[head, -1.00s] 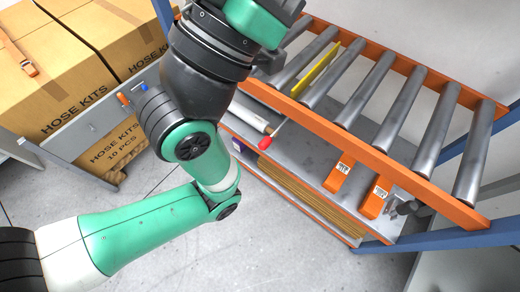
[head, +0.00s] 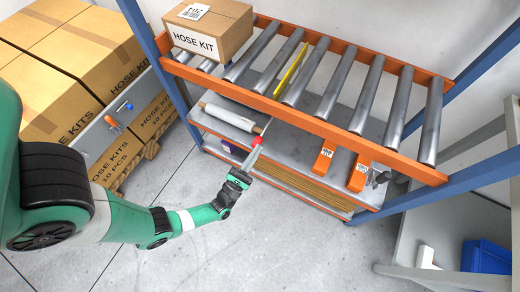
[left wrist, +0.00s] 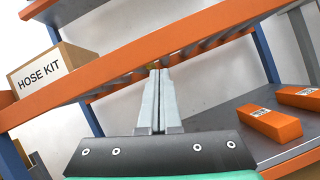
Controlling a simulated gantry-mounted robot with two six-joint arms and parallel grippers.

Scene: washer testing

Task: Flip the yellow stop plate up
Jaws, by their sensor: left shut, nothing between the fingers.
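The yellow stop plate (head: 290,70) shows in the head view as a thin strip lying lengthwise between two grey rollers of the orange-railed conveyor. I cannot tell its exact tilt. A red knob (head: 256,140) on a thin rod shows below the front rail. My left gripper (head: 255,157) is shut and empty, in front of the rack, with its tips close to the red knob in the picture; whether they touch is unclear. In the left wrist view, the closed fingers (left wrist: 158,80) point towards the orange rail (left wrist: 130,62). My right gripper is not in view.
A HOSE KIT box (head: 208,27) sits on the conveyor's left end. A white roll (head: 230,117) and two orange blocks (head: 323,160) lie on the shelf below. Blue posts (head: 160,60) frame the rack. Stacked cartons (head: 85,50) stand left. The floor in front is clear.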

